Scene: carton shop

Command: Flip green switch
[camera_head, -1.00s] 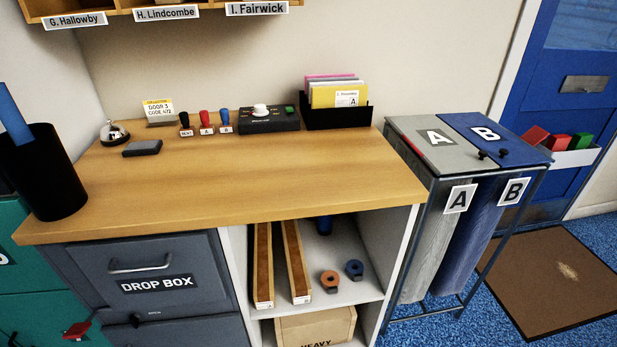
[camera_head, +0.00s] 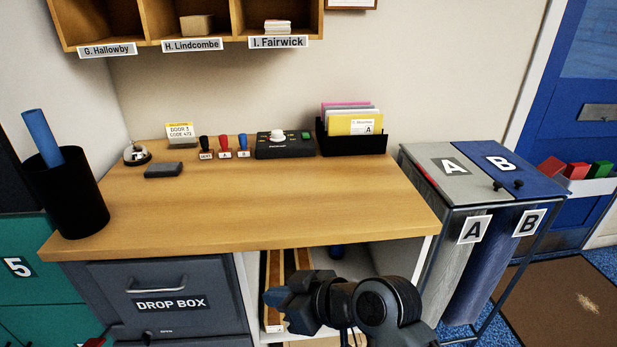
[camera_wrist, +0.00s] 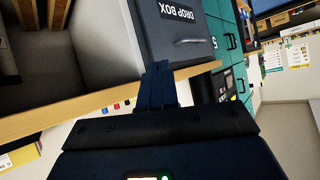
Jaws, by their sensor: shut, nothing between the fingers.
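A black control box (camera_head: 284,148) sits at the back of the wooden desk top, with a white knob (camera_head: 278,134) on it. A small green part (camera_head: 306,135) shows at the box's right end; it is too small to tell its position. My gripper (camera_head: 272,297) is in front of the desk, below the top's front edge and well apart from the box. In the wrist view my gripper (camera_wrist: 158,72) is shut and empty, with the desk edge and drop box drawer (camera_wrist: 178,28) beyond it.
Stamps (camera_head: 225,150) stand left of the box and a black file holder (camera_head: 352,142) right of it. A bell (camera_head: 137,154) and a dark cup (camera_head: 66,200) are further left. Pigeonholes (camera_head: 190,25) hang above. The desk top's front middle (camera_head: 270,205) is clear.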

